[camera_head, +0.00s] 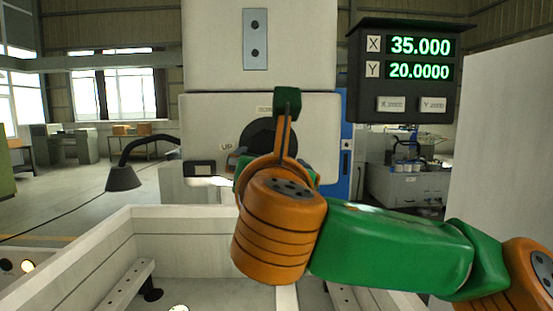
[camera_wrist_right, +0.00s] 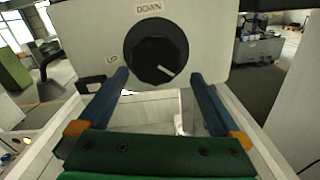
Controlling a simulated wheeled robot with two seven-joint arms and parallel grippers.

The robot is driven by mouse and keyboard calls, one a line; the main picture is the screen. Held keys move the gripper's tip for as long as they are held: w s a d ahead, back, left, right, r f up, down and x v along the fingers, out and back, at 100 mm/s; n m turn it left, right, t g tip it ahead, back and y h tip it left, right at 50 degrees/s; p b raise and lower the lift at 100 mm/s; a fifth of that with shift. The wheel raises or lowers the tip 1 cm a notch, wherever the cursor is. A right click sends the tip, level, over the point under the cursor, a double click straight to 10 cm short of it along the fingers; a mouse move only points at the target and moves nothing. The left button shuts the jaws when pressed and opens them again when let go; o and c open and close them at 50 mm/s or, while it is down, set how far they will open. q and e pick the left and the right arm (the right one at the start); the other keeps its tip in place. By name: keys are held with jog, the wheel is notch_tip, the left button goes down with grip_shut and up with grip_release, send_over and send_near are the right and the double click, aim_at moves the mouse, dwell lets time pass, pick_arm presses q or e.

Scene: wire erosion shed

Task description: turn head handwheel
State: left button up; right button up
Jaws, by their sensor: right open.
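The head handwheel (camera_head: 257,137) is a round black knob on the pale machine head, partly hidden behind my right gripper in the head view. In the right wrist view the handwheel (camera_wrist_right: 153,48) shows whole, with a white pointer mark at its lower right. "DOWN" is printed above it and "UP" to its left. My right gripper (camera_wrist_right: 159,76) is open and empty, its two blue fingers apart, pointing toward the head with the knob between and above the tips in the picture. Contact with the knob is not visible. My left gripper is not in view.
A readout box (camera_head: 406,72) at the upper right shows X 35.000 and Y 20.0000. A pale open tank (camera_head: 190,240) lies below the head. A black lamp (camera_head: 124,178) on a bent neck stands at the left. A white panel (camera_head: 505,150) stands at the right.

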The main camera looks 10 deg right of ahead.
aim_at(268, 152)
jog(key=shift+w+r+p, duration=0.7)
jog(key=shift+w+p, duration=0.2)
jog(key=shift+p, duration=0.35)
jog(key=x, duration=0.1)
jog(key=p+x, duration=0.1)
jog(key=x, duration=0.1)
jog(key=f+x, duration=0.1)
jog(key=shift+w+a+p, duration=0.2)
jog(key=shift+w+p, duration=0.05)
jog(key=shift+p, duration=0.1)
jog(key=shift+w+d+f, duration=0.1)
jog(key=shift+s, duration=0.3)
jog(key=shift+c, duration=0.6)
jog(key=c, duration=1)
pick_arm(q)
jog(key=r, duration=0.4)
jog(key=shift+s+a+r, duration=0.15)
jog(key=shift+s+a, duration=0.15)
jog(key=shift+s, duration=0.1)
pick_arm(e)
jog(key=shift+o, duration=0.2)
pick_arm(q)
jog(key=shift+b, duration=0.3)
